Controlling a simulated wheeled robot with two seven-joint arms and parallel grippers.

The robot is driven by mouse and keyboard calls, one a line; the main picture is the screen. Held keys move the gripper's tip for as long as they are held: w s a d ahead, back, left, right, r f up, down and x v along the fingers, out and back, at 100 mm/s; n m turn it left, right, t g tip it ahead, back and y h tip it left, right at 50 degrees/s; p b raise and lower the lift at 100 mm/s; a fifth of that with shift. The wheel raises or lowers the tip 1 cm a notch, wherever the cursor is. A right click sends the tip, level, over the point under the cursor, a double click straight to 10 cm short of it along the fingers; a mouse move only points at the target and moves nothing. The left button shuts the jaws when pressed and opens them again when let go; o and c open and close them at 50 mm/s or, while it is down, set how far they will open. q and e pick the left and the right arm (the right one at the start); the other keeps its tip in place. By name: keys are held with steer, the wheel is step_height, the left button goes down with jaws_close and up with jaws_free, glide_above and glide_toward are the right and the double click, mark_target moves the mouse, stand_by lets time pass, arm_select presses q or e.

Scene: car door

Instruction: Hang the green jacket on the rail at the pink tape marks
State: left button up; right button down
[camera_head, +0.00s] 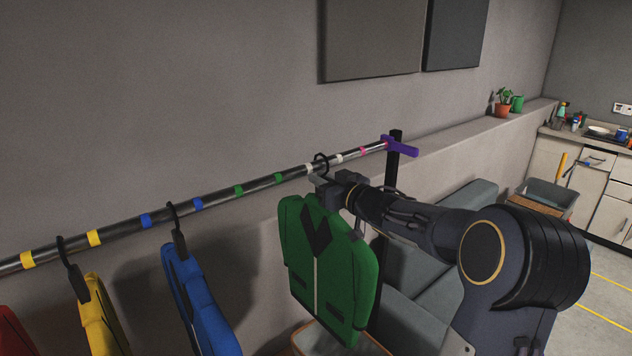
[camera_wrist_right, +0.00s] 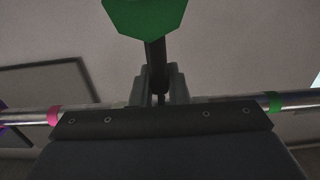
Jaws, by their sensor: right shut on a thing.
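The green jacket (camera_head: 325,262) hangs upright below the rail (camera_head: 263,183) on a dark hanger (camera_head: 321,160). My right gripper (camera_head: 325,183) is shut on the hanger just above the jacket's collar. The hanger hook shows at the rail between two white tape marks; I cannot tell whether it rests on the rail. A pink tape mark (camera_head: 363,151) is farther right, near the rail's purple end piece (camera_head: 401,147). In the right wrist view the pink mark (camera_wrist_right: 54,115) is left of the gripper (camera_wrist_right: 160,88), and a green patch of jacket (camera_wrist_right: 145,16) is above. My left gripper is not in view.
A blue jacket (camera_head: 196,300) and a yellow jacket (camera_head: 102,310) hang on the rail to the left, with a red one (camera_head: 12,330) at the edge. A dark post (camera_head: 392,175) stands at the rail's right end. A grey sofa (camera_head: 440,262) is behind my arm.

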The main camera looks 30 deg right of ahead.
steer(key=w+d, duration=0.1)
steer(key=d, duration=1.6)
steer(key=shift+w+d, duration=0.2)
stand_by(1.3)
steer(key=shift+f, duration=0.2)
stand_by(0.3)
steer(key=c, duration=1.3)
jaws_free()
steer(key=shift+f, duration=0.15)
